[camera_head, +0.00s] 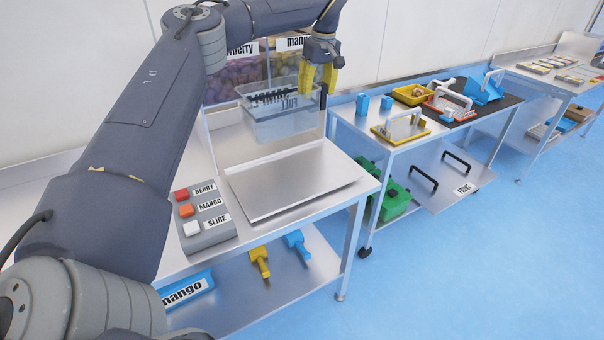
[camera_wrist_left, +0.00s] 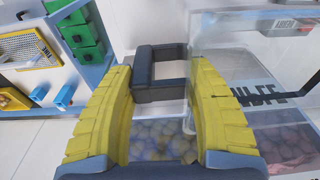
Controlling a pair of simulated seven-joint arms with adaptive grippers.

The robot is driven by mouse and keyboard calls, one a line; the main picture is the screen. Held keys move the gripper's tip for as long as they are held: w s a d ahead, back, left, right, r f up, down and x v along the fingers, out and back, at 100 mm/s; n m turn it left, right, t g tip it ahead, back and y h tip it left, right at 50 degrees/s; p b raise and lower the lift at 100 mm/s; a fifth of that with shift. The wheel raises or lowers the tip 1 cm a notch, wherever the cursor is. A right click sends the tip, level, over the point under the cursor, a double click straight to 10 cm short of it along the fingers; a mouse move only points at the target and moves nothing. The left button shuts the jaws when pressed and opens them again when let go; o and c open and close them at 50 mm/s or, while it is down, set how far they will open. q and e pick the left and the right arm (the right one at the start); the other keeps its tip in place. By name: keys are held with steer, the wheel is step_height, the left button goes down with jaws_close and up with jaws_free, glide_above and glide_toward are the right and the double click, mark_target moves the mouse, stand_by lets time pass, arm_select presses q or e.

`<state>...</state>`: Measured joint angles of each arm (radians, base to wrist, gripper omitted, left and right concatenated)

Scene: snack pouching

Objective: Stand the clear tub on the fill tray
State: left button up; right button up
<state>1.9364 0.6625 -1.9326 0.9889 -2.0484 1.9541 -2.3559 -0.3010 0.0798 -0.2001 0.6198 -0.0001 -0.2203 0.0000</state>
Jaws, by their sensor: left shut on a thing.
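The clear tub (camera_head: 283,120) hangs upright above the fill tray (camera_head: 290,190), with a gap below it. It has a dark handle on its right side and lettering on its wall. My left gripper (camera_head: 317,88), with yellow fingers, is shut on the tub at its handle side. In the left wrist view the dark handle (camera_wrist_left: 160,72) sits between the yellow fingers (camera_wrist_left: 163,85), and the clear wall of the tub (camera_wrist_left: 225,70) is at the right. The fill tray is a bare metal plate on the left bench. My right gripper is out of view.
A grey button box (camera_head: 204,218) with BERRY, MANGO and SLIDE labels stands left of the tray. Fruit-filled hoppers (camera_head: 235,80) stand behind the tub. A second bench (camera_head: 400,143) at the right holds tools and blue blocks.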

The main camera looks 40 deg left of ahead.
arm_select(q)
step_height(320, 180, down, 20)
steer(key=shift+w+d+r, duration=0.1)
steer(key=shift+w, duration=0.05)
stand_by(0.7)
steer(key=o, duration=1.5)
